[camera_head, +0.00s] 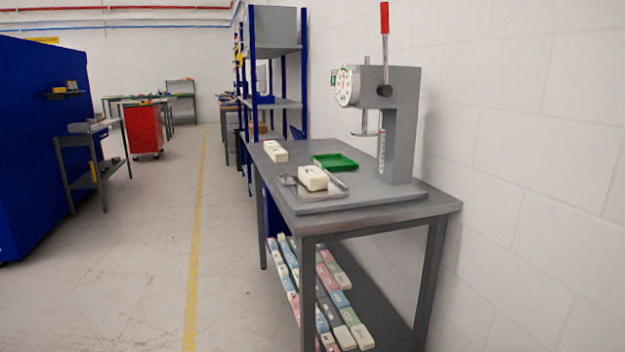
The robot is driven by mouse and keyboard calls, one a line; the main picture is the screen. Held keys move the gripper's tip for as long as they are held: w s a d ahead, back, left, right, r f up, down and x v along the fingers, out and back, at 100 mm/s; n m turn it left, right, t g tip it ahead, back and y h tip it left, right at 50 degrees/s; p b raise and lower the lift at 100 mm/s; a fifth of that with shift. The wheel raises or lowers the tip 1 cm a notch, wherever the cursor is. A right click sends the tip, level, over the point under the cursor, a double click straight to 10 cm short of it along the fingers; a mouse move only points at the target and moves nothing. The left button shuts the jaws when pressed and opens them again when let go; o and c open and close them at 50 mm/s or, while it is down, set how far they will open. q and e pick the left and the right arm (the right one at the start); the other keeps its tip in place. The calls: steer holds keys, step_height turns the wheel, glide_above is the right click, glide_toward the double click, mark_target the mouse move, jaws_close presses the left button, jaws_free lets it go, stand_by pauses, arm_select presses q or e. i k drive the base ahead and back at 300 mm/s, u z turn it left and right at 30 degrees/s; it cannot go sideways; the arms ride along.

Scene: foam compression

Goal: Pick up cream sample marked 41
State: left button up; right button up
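Several cream or off-white blocks are in view, but no number 41 can be read at this distance. One cream block (313,178) sits on a small metal tray (334,192) on the grey table. Another cream block (274,151) lies farther back, near the table's left edge. On the lower shelf are rows of small marked blocks in cream, pink, blue and green, including a cream one (345,338) at the front. Their markings are too small to read. Neither of my grippers is in view.
A grey press (402,125) with a red-handled lever stands on the table (440,200) beside the white wall. A green tray (335,161) lies behind the metal tray. The floor left of the table is clear. A red cabinet (143,130) stands far back.

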mark_target(314, 178)
steer(key=u, duration=0.5)
steer(key=k, duration=1.15)
steer(key=u, duration=1.05)
steer(key=i, duration=3.8)
steer(key=z, duration=0.9)
